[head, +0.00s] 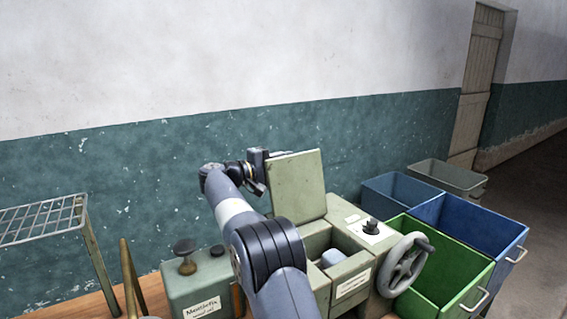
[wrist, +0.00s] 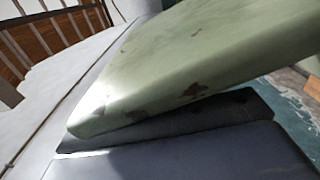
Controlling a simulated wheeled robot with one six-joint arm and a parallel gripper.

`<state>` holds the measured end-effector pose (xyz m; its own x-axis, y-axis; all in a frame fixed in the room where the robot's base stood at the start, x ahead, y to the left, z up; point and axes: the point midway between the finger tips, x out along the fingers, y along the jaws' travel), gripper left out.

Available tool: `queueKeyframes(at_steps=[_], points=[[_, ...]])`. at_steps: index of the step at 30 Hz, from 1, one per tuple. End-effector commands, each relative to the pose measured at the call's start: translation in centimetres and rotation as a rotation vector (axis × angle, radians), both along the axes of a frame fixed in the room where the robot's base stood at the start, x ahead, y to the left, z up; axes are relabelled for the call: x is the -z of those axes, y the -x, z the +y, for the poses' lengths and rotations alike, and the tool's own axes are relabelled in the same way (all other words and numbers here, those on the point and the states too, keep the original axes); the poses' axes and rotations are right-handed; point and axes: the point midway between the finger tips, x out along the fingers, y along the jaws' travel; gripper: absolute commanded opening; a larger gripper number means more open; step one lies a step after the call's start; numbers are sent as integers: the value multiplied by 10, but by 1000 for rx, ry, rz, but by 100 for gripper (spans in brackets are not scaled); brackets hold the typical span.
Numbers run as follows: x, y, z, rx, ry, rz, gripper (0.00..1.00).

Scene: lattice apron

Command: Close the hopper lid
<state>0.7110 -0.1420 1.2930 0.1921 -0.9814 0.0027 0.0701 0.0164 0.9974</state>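The hopper lid (head: 297,186), a pale green square panel, stands raised and nearly upright at the back of the green hopper (head: 352,268). The hopper mouth is open and a pale blue-grey block (head: 332,257) shows inside. My gripper (head: 260,172) is at the lid's upper left edge, partly hidden behind my arm and the lid. In the wrist view, the worn green lid (wrist: 190,70) fills the middle at close range, with dark gripper parts below it. I cannot tell whether they touch, or how far the fingers are apart.
A grey handwheel (head: 404,265) and a black knob (head: 372,226) are on the hopper's right. Green (head: 450,262) and blue (head: 480,232) bins stand beyond. A labelled green box (head: 190,290) with a knob is left of my arm. A wire rack (head: 42,220) is far left.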

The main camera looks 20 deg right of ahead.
Motion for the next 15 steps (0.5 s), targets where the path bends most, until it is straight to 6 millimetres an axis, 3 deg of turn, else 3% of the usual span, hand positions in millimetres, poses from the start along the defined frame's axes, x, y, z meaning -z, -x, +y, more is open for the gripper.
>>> queueKeyframes(at_steps=[4,15], points=[[0,0,0,0,0,0,32],[1,0,0,0,-1,1,2]])
